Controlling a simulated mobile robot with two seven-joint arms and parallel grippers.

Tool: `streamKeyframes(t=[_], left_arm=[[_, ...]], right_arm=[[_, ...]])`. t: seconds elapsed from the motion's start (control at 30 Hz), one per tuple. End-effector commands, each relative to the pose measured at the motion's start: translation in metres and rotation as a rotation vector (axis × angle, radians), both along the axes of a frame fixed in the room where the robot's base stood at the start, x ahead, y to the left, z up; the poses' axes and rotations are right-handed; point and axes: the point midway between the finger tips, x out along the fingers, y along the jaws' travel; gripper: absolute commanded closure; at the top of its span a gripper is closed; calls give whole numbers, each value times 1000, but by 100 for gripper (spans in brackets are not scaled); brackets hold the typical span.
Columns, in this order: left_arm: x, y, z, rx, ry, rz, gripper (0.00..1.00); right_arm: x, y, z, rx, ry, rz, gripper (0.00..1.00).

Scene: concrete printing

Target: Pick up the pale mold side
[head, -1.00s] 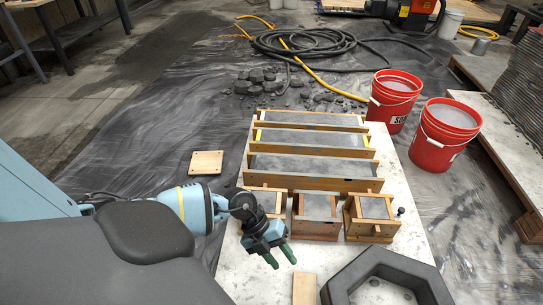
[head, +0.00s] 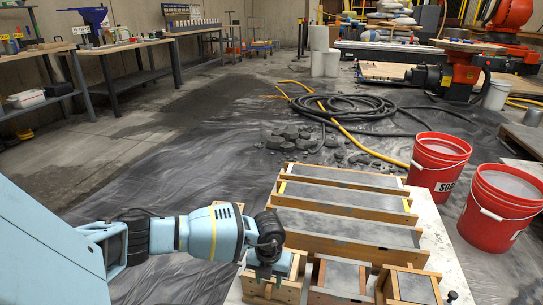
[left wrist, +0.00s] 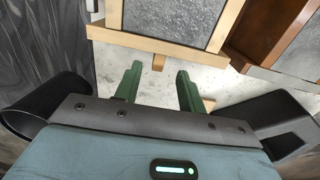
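The pale wooden mold (head: 290,289) is the leftmost of the small concrete-filled boxes on the white board. In the left wrist view its pale side (left wrist: 125,38) runs across the top, with a short wooden peg (left wrist: 159,62) sticking out toward me. My left gripper (head: 266,279) is at this mold in the head view, its fingertips partly lost against it. In the left wrist view the green fingers (left wrist: 158,88) are apart, with the peg just beyond the gap between them. Nothing is held. My right gripper is out of view.
A browner mold (head: 338,279) and another pale-edged mold (head: 412,287) stand to the right. Long molds (head: 350,230) lie behind. Red buckets (head: 438,165) stand at the right, and a hose (head: 340,105) lies behind on the dark sheeting.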

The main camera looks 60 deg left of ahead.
Motion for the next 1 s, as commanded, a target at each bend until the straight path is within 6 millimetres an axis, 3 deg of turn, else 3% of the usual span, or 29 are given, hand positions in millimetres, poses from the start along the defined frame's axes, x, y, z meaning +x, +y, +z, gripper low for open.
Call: streamKeyframes(t=[0.13, 0.47, 0.8, 1.0], left_arm=[[-1, 0, -20, 0, 5, -1, 60], [0, 1, -31, -1, 3, -1, 60], [1, 3, -72, -3, 4, -1, 60], [1, 4, -73, -3, 2, -1, 60]], right_arm=[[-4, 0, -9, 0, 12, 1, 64], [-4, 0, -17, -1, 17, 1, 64], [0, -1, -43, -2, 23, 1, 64], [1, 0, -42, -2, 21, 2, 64]])
